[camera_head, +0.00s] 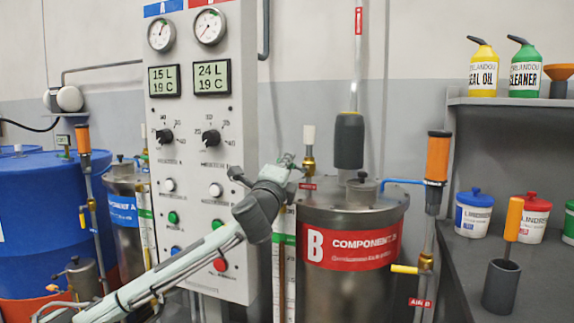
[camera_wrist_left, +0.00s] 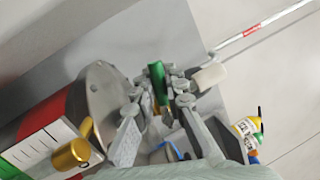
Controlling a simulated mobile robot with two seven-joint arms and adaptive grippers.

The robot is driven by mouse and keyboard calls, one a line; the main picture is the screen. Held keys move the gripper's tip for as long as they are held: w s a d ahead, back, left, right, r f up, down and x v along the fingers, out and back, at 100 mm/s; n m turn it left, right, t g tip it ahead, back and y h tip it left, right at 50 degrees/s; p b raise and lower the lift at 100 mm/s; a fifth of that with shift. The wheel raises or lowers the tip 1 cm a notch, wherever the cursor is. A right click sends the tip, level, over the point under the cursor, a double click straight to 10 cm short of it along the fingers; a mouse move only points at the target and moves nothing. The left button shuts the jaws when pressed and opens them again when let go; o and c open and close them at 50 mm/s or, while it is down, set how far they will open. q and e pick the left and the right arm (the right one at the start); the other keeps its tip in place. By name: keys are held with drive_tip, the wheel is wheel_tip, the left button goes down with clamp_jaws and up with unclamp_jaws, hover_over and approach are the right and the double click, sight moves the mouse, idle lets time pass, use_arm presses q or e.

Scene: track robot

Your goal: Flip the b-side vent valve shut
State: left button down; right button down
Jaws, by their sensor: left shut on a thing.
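The b-side vent valve (camera_head: 309,165) is a small brass fitting with a white cap on top, at the left rim of the steel component B tank (camera_head: 340,275), with a small red tag beside it. My left gripper (camera_head: 287,167) reaches it from the left. In the left wrist view its fingers (camera_wrist_left: 160,92) are shut on a green lever (camera_wrist_left: 157,82), which looks like the valve's handle. The white cap (camera_wrist_left: 209,76) shows just right of the fingers. The fingers hide much of the valve, and I cannot tell the lever's exact angle. My right gripper is not in view.
The control panel (camera_head: 200,100) stands left, behind my left arm. A dark grey cylinder (camera_head: 348,142) on a rod rises behind the tank lid. An orange-topped pipe with a yellow-handled valve (camera_head: 407,269) stands right of the tank. A shelf with bottles and tubs is further right.

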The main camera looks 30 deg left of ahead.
use_arm(q)
drive_tip(key=shift+f+n, duration=0.25)
drive_tip(key=shift+n, duration=0.35)
drive_tip(key=shift+f+n+b, duration=0.15)
drive_tip(key=shift+n+b, duration=0.15)
drive_tip(key=shift+n, duration=0.3)
drive_tip(key=shift+f+n+g+y, duration=0.2)
drive_tip(key=shift+n+g+y, duration=0.2)
drive_tip(key=shift+n, duration=0.4)
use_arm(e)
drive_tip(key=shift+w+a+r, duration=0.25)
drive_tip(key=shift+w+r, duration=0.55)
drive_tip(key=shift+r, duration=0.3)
use_arm(q)
drive_tip(key=c, duration=1.6)
unclamp_jaws()
drive_tip(key=shift+o, duration=0.2)
